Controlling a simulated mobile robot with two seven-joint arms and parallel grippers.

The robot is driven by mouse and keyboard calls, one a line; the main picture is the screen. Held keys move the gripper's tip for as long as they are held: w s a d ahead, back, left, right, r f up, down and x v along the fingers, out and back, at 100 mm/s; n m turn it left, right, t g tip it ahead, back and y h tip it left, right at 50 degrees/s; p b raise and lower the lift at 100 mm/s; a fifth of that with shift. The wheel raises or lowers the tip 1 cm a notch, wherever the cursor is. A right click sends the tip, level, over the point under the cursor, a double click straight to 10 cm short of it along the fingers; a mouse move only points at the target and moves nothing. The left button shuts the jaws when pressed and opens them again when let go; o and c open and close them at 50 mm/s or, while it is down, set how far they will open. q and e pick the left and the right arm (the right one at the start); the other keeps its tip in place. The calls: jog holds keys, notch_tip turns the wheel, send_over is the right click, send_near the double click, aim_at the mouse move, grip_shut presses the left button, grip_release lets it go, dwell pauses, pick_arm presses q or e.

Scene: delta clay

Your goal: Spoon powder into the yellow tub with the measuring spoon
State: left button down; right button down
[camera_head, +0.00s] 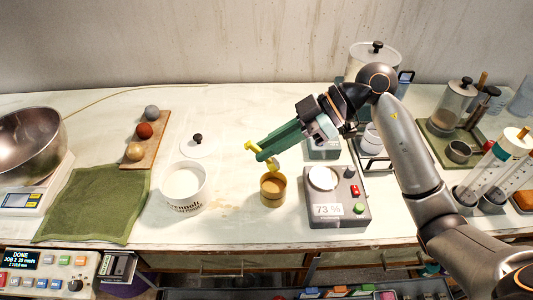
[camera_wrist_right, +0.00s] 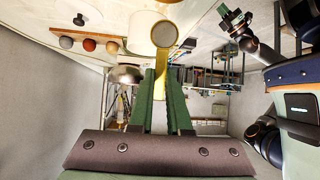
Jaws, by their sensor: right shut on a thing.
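My right gripper (camera_head: 264,155), with long green fingers, is shut on the yellow measuring spoon (camera_head: 252,146). It holds the spoon above the table, over or just behind the yellow tub (camera_head: 273,200) in the head view. In the right wrist view the spoon (camera_wrist_right: 163,62) stands out past the fingertips, its round bowl showing a greyish face; I cannot tell whether powder is in it. The small yellow tub stands upright and open, tan inside. A white tub (camera_head: 185,205) of white powder stands to its left. A dark gripper (camera_wrist_right: 236,21), apparently my left, shows small in the wrist view.
A grey scale (camera_head: 350,212) reading 73 % stands close right of the yellow tub. A white lid (camera_head: 197,146) lies behind the white tub. A green cloth (camera_head: 95,205), steel bowl (camera_head: 28,145) and board with three balls (camera_head: 150,140) are left. Jars and racks crowd the right.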

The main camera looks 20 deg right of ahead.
pick_arm(q)
jog(key=shift+f+b, duration=2)
jog(key=shift+f, duration=0.3)
pick_arm(e)
jog(key=shift+d+m+t+y, duration=0.35)
jog(key=shift+m+t+y, duration=0.15)
jog(key=shift+t+y, duration=0.15)
pick_arm(q)
jog(key=shift+f, duration=0.25)
pick_arm(e)
jog(key=shift+s+d+m+t+y, duration=0.15)
jog(key=shift+d+m+t+y, duration=0.2)
jog(key=shift+t+y, duration=0.2)
pick_arm(q)
jog(key=shift+b, duration=0.3)
pick_arm(e)
jog(key=shift+d+r+m+t+y, duration=0.25)
jog(key=shift+m+t+y, duration=0.1)
jog(key=shift+t, duration=0.25)
jog(key=shift+a, duration=0.1)
jog(key=shift+a, duration=0.1)
